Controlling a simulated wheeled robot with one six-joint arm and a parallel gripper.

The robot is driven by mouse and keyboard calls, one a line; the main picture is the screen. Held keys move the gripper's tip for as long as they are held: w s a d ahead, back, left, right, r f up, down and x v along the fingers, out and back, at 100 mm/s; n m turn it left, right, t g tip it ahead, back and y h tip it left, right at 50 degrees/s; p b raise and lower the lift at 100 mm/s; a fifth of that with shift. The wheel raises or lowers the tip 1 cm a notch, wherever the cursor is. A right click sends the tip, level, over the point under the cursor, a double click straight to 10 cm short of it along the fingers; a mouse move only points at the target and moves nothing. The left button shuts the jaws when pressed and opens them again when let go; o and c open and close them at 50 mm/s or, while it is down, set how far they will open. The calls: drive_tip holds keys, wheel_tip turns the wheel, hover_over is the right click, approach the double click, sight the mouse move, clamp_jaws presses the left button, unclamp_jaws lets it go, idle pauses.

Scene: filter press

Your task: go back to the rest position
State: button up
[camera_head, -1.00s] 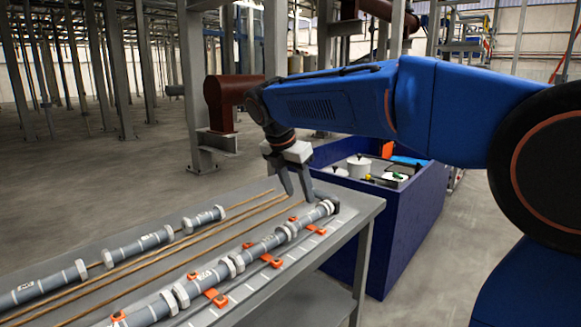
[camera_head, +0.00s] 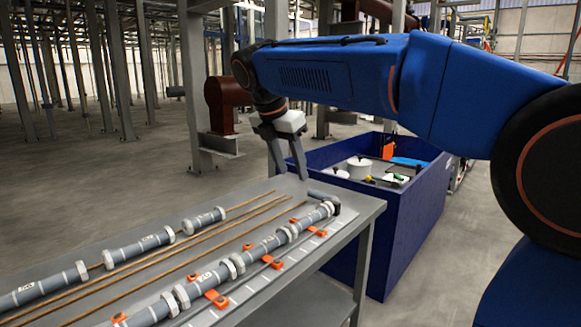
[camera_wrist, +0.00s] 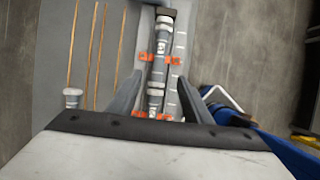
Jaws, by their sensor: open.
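My gripper (camera_head: 287,158) is open and empty. In the head view it hangs above the far right end of the grey table (camera_head: 366,208), with its two fingers pointing down. In the wrist view my gripper (camera_wrist: 162,95) has its fingers spread on either side of a row of grey pipe (camera_wrist: 157,75), which lies below and apart from them. The same pipe row (camera_head: 262,248) lies on the table in orange clamps (camera_head: 271,261) and ends in a dark elbow (camera_head: 326,198).
Several thin brown rods (camera_head: 150,258) and a second pipe row (camera_head: 142,243) lie on the table's left side. A dark blue bin (camera_head: 400,226) with white containers stands just beyond the table. A grey column (camera_head: 196,90) stands behind my gripper.

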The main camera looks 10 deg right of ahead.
drive_tip(key=shift+s+d, duration=0.1)
drive_tip(key=s+d+f+m+y, duration=0.1)
drive_tip(key=s+d+f+m, duration=0.4)
drive_tip(key=s+m, duration=0.15)
drive_tip(key=s+d+f+m+y, duration=0.1)
drive_tip(key=s+d+f+m, duration=0.45)
drive_tip(key=s, duration=0.25)
drive_tip(key=s+d+f+m+t+y, duration=0.1)
drive_tip(key=s+d+f+m+t, duration=0.1)
drive_tip(key=s+f+m, duration=1.1)
wheel_tip(320, 180, down, 2)
drive_tip(key=shift+s+d+f+y, duration=0.2)
drive_tip(key=shift+s+y, duration=0.2)
drive_tip(key=shift+s, duration=0.3)
